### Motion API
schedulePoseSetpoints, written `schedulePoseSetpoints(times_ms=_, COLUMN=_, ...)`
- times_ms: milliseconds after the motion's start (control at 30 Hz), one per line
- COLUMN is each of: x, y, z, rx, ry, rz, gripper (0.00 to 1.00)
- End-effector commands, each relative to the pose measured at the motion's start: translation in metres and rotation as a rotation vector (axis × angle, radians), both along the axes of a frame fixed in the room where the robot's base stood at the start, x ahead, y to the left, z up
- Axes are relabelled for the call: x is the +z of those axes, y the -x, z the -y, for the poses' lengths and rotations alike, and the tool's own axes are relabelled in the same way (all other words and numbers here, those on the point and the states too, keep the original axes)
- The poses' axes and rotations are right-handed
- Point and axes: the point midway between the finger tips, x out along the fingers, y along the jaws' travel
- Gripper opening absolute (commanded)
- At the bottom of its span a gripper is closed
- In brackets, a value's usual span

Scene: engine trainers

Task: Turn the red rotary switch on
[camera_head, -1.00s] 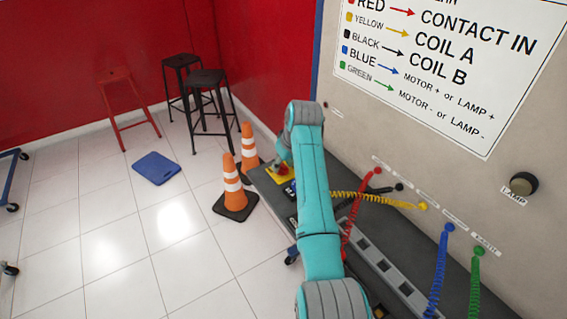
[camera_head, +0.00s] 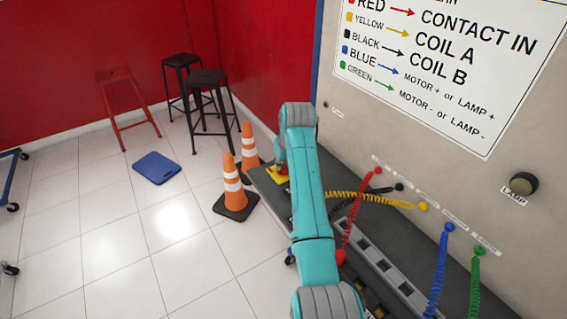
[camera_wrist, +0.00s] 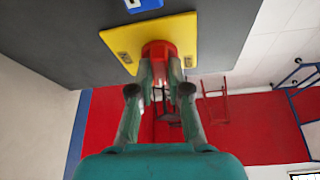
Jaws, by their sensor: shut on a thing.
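The red rotary switch (camera_wrist: 158,50) sits on a yellow plate (camera_wrist: 180,38) on the dark bench top, seen in the wrist view. My gripper (camera_wrist: 159,72) has its two fingertips on either side of the red knob and is shut on it. In the head view the yellow plate (camera_head: 277,176) lies at the far end of the bench. A bit of red from the switch (camera_head: 283,170) shows beside my arm. My arm hides most of the gripper there, and the knob's exact angle cannot be told.
A dark bench (camera_head: 385,225) runs along a panel with a wiring sign (camera_head: 440,65). Coiled red, yellow, blue and green cables hang across the bench at the right. Orange cones (camera_head: 232,185) stand on the floor beside the bench. Stools (camera_head: 207,95) stand farther back.

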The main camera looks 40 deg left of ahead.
Motion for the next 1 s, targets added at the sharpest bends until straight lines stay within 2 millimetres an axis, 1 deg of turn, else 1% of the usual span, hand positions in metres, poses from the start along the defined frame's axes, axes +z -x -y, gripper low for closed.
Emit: schedulePoseSetpoints(times_ms=1000, x=0.0005, y=0.0026, z=-0.0048, rx=-0.955, ry=0.001, rz=0.0, gripper=0.0)
